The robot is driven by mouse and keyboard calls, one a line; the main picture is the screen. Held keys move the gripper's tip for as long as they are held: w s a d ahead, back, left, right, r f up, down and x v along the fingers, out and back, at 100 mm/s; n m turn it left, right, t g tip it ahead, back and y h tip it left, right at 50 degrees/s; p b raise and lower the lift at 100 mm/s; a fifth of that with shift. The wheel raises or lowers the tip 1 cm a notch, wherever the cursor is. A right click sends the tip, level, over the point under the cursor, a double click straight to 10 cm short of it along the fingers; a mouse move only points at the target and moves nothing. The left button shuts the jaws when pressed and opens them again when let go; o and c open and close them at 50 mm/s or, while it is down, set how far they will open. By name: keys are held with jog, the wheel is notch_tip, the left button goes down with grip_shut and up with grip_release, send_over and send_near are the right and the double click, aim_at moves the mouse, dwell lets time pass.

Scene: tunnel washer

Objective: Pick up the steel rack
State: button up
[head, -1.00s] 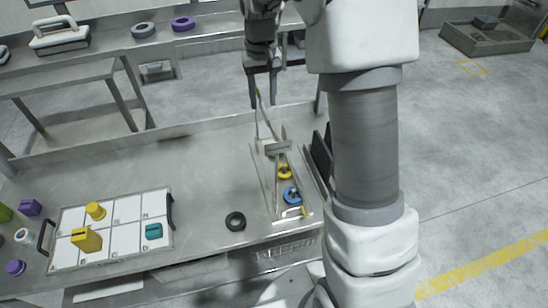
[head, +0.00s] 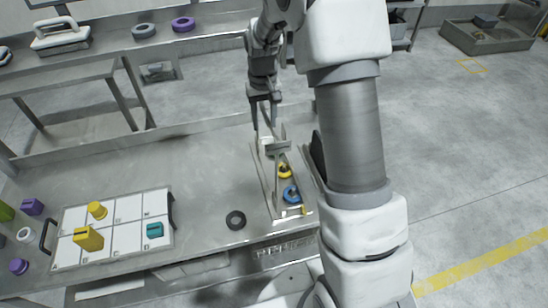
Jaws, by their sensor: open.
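The steel rack (head: 268,193) is a long, narrow metal frame at the right end of the steel table. A yellow ring (head: 285,170) and a blue ring-shaped piece (head: 291,195) sit in it, with a smaller yellow part at its near end. My gripper (head: 264,128) points down over the rack's far end, its two fingers apart and close to the thin upright part there. I cannot tell whether the fingers touch it. My arm hides some of the area to the right of the rack.
A black ring (head: 236,220) lies left of the rack's near end. A dark object (head: 317,155) stands right of the rack. The table's middle is clear.

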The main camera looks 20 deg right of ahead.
jog(key=shift+f, duration=0.25)
dwell(0.4)
grip_shut()
dwell(1.2)
jog(key=shift+w+r, duration=0.1)
jog(key=shift+r, duration=0.05)
